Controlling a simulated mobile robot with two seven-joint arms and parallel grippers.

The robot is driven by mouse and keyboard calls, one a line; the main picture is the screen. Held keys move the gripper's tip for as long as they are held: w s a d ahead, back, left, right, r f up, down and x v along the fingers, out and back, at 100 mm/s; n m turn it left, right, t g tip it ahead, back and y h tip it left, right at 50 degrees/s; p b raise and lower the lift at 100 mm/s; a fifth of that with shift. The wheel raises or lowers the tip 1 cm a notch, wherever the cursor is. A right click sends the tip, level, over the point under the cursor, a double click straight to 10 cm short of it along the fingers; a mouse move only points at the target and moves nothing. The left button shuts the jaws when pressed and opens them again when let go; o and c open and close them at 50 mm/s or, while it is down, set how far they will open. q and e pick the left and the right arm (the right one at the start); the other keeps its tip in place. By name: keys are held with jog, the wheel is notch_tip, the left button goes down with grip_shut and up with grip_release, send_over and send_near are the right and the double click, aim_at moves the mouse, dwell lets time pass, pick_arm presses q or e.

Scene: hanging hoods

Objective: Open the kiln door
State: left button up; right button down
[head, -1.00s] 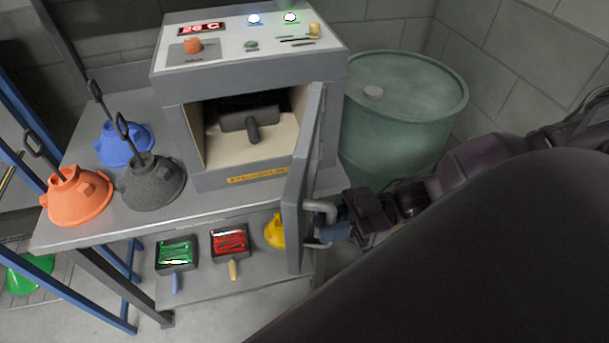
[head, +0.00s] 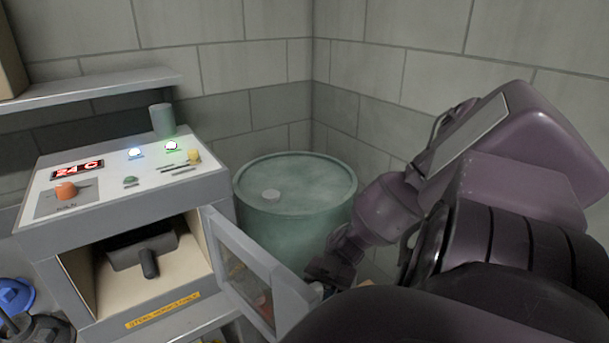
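The kiln (head: 130,222) stands at the left, its front opening uncovered. Its door (head: 262,277), a grey frame with a window, is swung out to the right, with its inner face towards me. A dark block with a stub handle (head: 142,255) sits inside the chamber. My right gripper (head: 326,283) is at the door's free edge, on its outer side. The door edge hides the handle and the fingertips, so I cannot tell whether it grips. My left gripper is not in view.
A green drum (head: 295,195) stands right of the kiln, behind the door and my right forearm. A cup (head: 162,120) stands at the back of the kiln top. A shelf (head: 90,88) is on the left wall. Blue and dark hoods show at lower left.

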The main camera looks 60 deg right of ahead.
jog(key=shift+s+d, duration=0.1)
jog(key=shift+d, duration=0.25)
jog(key=c, duration=1.2)
grip_release()
jog(key=shift+c, duration=0.2)
jog(key=shift+o, duration=0.9)
jog(key=d+b, duration=0.2)
jog(key=d, duration=0.8)
jog(key=shift+w+d, duration=0.4)
jog(key=shift+w, duration=0.05)
